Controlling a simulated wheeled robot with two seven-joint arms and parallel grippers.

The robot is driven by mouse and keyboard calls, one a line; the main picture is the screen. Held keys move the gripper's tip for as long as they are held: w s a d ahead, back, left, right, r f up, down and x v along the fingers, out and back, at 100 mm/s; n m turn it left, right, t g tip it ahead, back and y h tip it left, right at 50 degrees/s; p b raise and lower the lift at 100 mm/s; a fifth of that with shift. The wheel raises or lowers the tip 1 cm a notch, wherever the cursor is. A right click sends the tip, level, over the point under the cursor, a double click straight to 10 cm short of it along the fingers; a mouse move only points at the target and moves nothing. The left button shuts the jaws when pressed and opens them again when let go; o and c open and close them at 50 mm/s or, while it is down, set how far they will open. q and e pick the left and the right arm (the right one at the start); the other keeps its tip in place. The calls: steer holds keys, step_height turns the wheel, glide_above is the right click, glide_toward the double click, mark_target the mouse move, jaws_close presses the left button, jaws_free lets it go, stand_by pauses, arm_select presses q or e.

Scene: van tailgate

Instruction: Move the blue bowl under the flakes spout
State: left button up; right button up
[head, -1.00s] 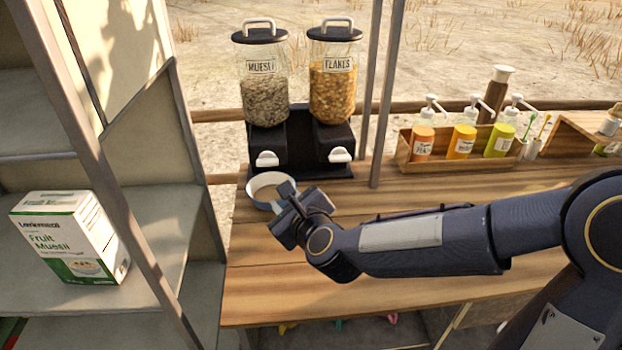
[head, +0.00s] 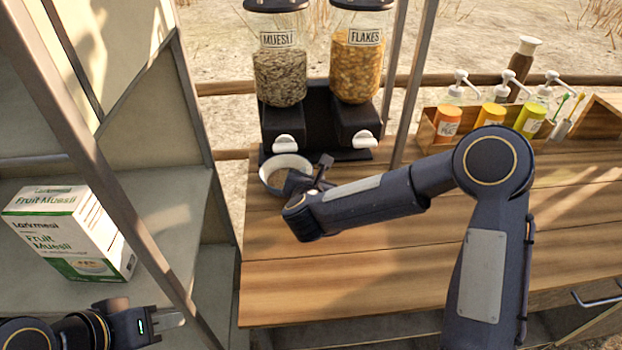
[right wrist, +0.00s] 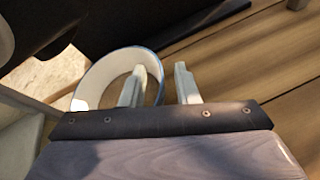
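The blue bowl (head: 271,181), white inside with a blue rim, stands on the counter just in front of the muesli spout (head: 286,143). The flakes spout (head: 363,140) is to its right. My right gripper (head: 309,170) is open at the bowl's right side. In the right wrist view, the bowl (right wrist: 92,88) has its rim between the fingers (right wrist: 160,75), one finger over the opening and one outside, with a gap showing. What is in the bowl is unclear. My left gripper (head: 170,318) is at the lower left, away from the bowl; its finger opening is unclear.
The muesli jar (head: 280,72) and flakes jar (head: 356,65) sit on a black dispenser stand (head: 318,115). A post (head: 412,90) rises right of it. A wooden caddy with pump bottles (head: 490,117) is further right. A muesli box (head: 70,232) is on the left shelf. The front counter is clear.

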steer(key=shift+w+f, duration=0.15)
steer(key=shift+w, duration=0.2)
jaws_close()
steer(key=shift+d, duration=0.15)
steer(key=shift+d+b, duration=0.6)
steer(key=shift+d, duration=0.8)
steer(key=shift+s+d+b, duration=0.1)
steer(key=shift+d+b, duration=2.35)
steer(key=shift+d, duration=4.65)
